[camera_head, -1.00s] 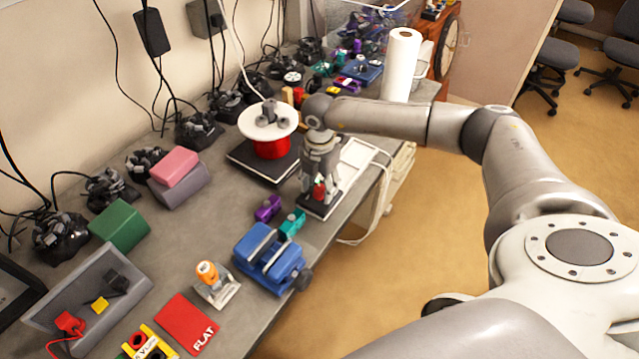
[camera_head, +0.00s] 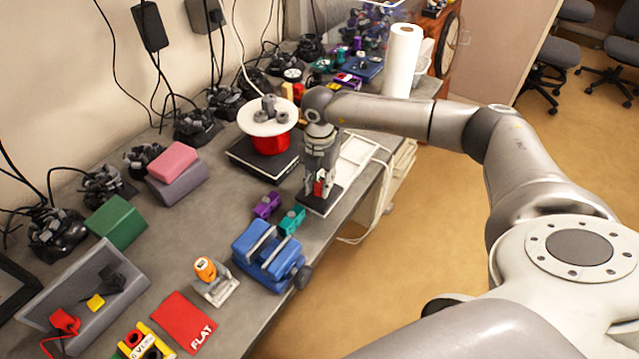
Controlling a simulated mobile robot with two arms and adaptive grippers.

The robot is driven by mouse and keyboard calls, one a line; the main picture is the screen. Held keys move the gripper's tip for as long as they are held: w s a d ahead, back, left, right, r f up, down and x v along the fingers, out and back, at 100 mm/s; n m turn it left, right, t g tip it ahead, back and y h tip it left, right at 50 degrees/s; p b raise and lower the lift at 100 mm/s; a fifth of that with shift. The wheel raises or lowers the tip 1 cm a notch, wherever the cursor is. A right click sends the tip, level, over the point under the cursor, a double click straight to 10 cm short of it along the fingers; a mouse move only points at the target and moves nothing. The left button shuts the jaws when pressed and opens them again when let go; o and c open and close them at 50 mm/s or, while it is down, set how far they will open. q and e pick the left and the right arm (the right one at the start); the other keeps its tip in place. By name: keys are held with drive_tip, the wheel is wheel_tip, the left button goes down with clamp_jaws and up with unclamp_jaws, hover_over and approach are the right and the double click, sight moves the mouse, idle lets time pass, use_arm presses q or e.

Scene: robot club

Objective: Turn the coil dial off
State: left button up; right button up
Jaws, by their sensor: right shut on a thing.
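The coil (camera_head: 270,143) has a red winding under a round white top and stands on a black base (camera_head: 262,164). To its right a small black box (camera_head: 318,204) sits near the table's edge. A small red part, which looks like the dial, shows on this box between my right fingertips. My right gripper (camera_head: 319,188) points down over the box and is shut on the red dial. The fingers hide much of the dial, so I cannot read its setting. My left gripper is not in view.
A white tray (camera_head: 362,152) lies behind the right gripper. A blue vise (camera_head: 268,257) and purple (camera_head: 266,204) and teal (camera_head: 291,219) clamps stand in front of it. A paper towel roll (camera_head: 402,62) stands at the back. Bare tabletop lies left of the clamps.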

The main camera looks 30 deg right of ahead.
sight(320, 184)
drive_tip(key=n+b, duration=0.3)
drive_tip(key=n, duration=0.1)
drive_tip(key=shift+f+n, duration=0.15)
drive_tip(key=shift+n, duration=0.15)
drive_tip(key=n+b, duration=0.2)
drive_tip(key=n, duration=0.1)
drive_tip(key=shift+w+n+b, duration=0.1)
drive_tip(key=shift+n+b, duration=0.25)
drive_tip(key=shift+n, duration=0.05)
drive_tip(key=n+b, duration=0.2)
drive_tip(key=n, duration=0.2)
drive_tip(key=shift+b, duration=0.35)
drive_tip(key=shift+r+n+b, duration=0.2)
drive_tip(key=shift+n+b, duration=0.6)
drive_tip(key=shift+n, duration=0.8)
drive_tip(key=o, duration=1.1)
drive_tip(key=shift+r, duration=0.1)
wheel_tip(320, 184, up, 12)
drive_tip(key=shift+f, duration=0.1)
